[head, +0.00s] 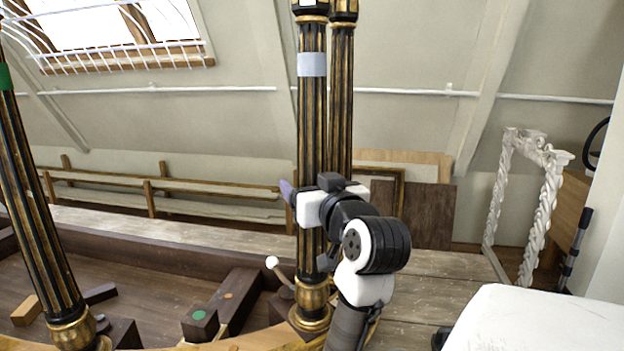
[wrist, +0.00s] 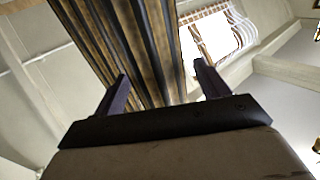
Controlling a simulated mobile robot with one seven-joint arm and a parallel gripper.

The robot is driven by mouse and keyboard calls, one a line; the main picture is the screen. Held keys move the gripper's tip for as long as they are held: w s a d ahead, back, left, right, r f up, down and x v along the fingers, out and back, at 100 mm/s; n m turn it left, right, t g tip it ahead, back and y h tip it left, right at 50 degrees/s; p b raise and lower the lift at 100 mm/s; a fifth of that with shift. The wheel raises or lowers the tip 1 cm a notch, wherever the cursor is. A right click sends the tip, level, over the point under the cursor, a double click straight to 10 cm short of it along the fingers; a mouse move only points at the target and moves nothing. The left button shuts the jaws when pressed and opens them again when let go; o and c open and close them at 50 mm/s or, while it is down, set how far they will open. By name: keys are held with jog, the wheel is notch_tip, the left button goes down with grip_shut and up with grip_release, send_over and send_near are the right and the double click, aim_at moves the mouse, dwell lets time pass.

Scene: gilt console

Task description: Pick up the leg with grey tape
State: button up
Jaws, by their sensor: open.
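The leg with grey tape (head: 311,120) is a tall, fluted black-and-gold column standing upright in the middle of the head view. A band of grey tape (head: 311,64) wraps its upper part. My gripper (head: 287,190) is at the leg's mid-height, well below the tape, and partly covers it. In the wrist view the open fingers of my gripper (wrist: 163,85) point up toward a fluted column (wrist: 125,45), which fills the space near the left finger and between the fingers. I cannot tell whether either finger touches it.
A second black-and-gold leg (head: 341,110) stands close behind on the right. A leg with green tape (head: 32,210) stands at the left. Dark wooden blocks (head: 235,295) lie low between them. A white carved frame (head: 548,200) and a white surface (head: 540,322) are at right.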

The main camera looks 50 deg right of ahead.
aim_at(318, 33)
jog(key=shift+c, duration=0.4)
jog(key=shift+r, duration=0.1)
jog(key=c, duration=1.1)
jog(key=shift+o, duration=0.2)
jog(key=shift+r, duration=0.15)
notch_tip(318, 33, up, 20)
jog(key=b, duration=0.3)
jog(key=shift+b, duration=0.3)
jog(key=shift+r+p, duration=1.85)
jog(key=shift+r, duration=0.5)
jog(key=shift+f, duration=0.15)
